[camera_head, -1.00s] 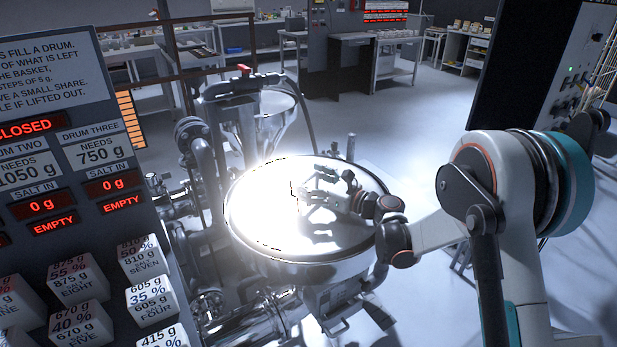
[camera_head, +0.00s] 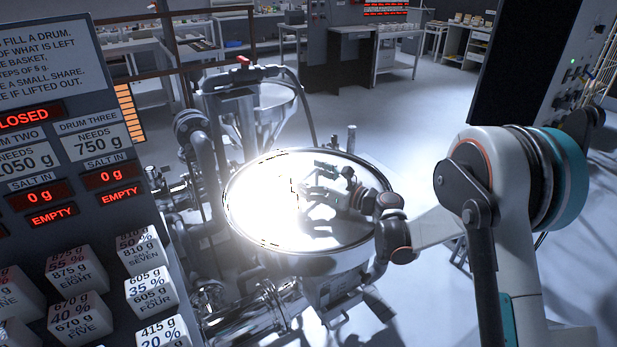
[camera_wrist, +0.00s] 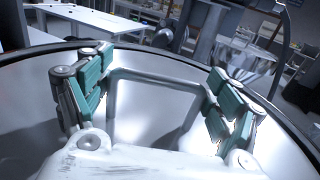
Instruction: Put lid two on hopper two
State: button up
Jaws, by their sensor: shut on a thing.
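A broad, shiny round lid (camera_head: 258,212) lies over the top of the near steel hopper (camera_head: 312,266). It looks level, but glare hides whether it rests on the rim or hovers just above. No number shows on the lid or hopper. My gripper (camera_head: 320,183) is over the lid, right of its middle. In the wrist view, the teal-padded fingers of my gripper (camera_wrist: 157,80) are shut on the lid's pale bar handle (camera_wrist: 150,76). The lid's dark-edged rim curves around behind them.
Another hopper with an open cone (camera_head: 272,103) stands behind, with a red-handled valve (camera_head: 243,63) beside it. Pipes crowd the left. A sign board (camera_head: 75,130) and several labelled white blocks (camera_head: 152,291) fill the near left.

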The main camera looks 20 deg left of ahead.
jog(key=shift+f, duration=0.25)
jog(key=o, duration=2)
jog(key=shift+v, duration=3.8)
